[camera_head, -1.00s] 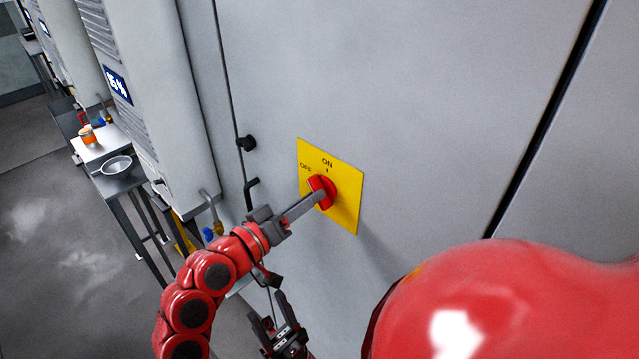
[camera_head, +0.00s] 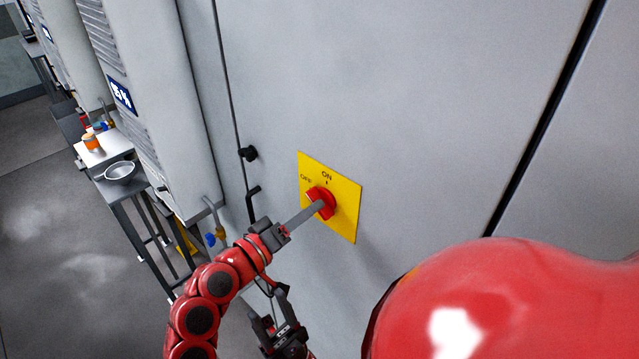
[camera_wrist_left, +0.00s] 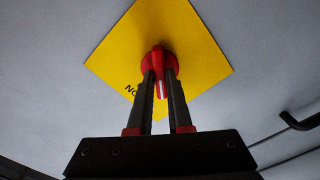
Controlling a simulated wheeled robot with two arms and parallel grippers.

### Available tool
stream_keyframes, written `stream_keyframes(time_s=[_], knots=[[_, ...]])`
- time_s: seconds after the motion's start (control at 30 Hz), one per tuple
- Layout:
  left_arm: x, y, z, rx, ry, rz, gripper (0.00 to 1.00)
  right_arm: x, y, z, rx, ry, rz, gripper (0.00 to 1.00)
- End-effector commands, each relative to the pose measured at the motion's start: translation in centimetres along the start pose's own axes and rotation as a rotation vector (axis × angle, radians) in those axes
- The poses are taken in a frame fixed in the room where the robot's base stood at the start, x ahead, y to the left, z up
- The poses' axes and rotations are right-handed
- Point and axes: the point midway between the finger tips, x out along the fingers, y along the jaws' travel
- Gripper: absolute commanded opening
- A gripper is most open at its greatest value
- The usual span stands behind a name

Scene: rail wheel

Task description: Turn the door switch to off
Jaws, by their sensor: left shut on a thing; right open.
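The door switch is a red knob (camera_head: 321,201) on a yellow plate (camera_head: 345,210) marked ON at the top and OFF at the upper left. My left gripper (camera_head: 319,206) reaches it from the lower left and is shut on the knob's handle. In the left wrist view the two fingers (camera_wrist_left: 161,85) flank the red handle (camera_wrist_left: 160,62), which bears a white line. The ON lettering shows upside down beside the left finger; OFF is hidden there. In the head view I cannot read the handle's exact angle. My right gripper (camera_head: 278,332) is low, away from the switch, open and empty.
The plate is on a large grey door (camera_head: 420,90). A black knob (camera_head: 248,153) and a bent black handle (camera_head: 253,203) stick out left of it. A side table (camera_head: 108,158) with a bowl (camera_head: 120,171) stands further left.

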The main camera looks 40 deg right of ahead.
Motion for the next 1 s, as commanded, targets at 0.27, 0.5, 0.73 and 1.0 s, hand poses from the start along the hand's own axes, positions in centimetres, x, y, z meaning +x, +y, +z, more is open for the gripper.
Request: stream_keyframes(time_s=[0.27,0.5,0.73,1.0], knots=[[-0.1,0.1,-0.2,-0.134,0.000,-0.003,0.00,2.0,0.1,-0.3,0.000,0.000,0.000,0.50],[0.0,0.0,-0.1,-0.240,-0.001,-0.004,0.00,3.3,0.2,-0.6,0.000,0.000,0.000,0.50],[0.0,0.0,0.1,-0.275,-0.001,-0.001,0.00,3.4,0.2,-0.6,0.000,0.000,0.000,0.50],[0.0,0.0,0.0,-0.282,-0.001,0.000,0.00,3.6,0.2,-0.6,0.000,-0.001,0.000,0.50]])
